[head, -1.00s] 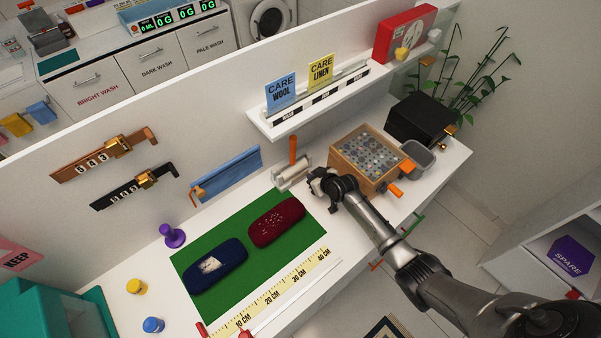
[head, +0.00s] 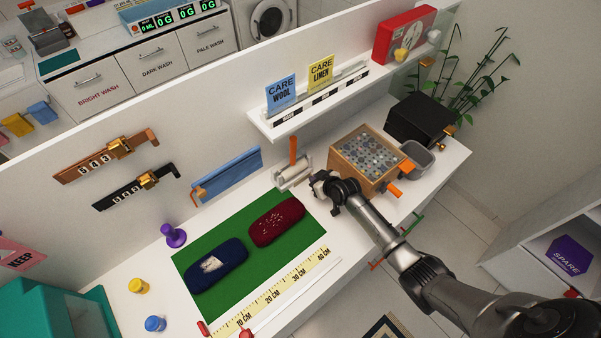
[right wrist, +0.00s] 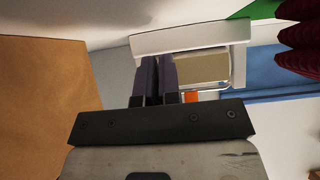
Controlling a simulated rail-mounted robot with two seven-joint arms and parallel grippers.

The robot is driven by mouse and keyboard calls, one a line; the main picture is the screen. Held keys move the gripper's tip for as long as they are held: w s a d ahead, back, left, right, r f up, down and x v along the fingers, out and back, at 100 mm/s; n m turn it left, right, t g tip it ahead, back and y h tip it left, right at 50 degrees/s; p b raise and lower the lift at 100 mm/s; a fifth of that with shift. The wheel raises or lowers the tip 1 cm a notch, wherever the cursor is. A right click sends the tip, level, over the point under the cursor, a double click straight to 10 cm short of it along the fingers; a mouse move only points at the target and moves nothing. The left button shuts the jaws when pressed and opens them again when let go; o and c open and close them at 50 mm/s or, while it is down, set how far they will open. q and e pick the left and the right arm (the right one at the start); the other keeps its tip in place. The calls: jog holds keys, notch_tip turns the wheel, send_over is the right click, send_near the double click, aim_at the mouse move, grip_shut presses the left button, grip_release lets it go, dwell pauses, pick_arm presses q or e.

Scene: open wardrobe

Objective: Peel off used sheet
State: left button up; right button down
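A pale lint roller (head: 291,175) with an upright orange handle (head: 293,149) rests in a white holder on the white counter, just beyond the green mat. In the right wrist view the beige roller (right wrist: 204,68) lies just beyond my fingers, beside a white bar of the holder (right wrist: 190,38). My right gripper (head: 316,182) is at the right end of the roller. Its two dark fingers (right wrist: 159,78) are close together with only a thin gap. I cannot tell whether a sheet edge is between them. My left gripper is not in view.
A wooden box of buttons (head: 369,157) stands close to the right of my gripper, with a grey bin (head: 419,160) and black box (head: 420,118) beyond. A shelf (head: 308,112) overhangs behind.

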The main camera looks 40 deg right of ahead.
jog(key=shift+s+d+f+p, duration=0.15)
jog(key=shift+s+p, duration=0.95)
jog(key=shift+s, duration=1.1)
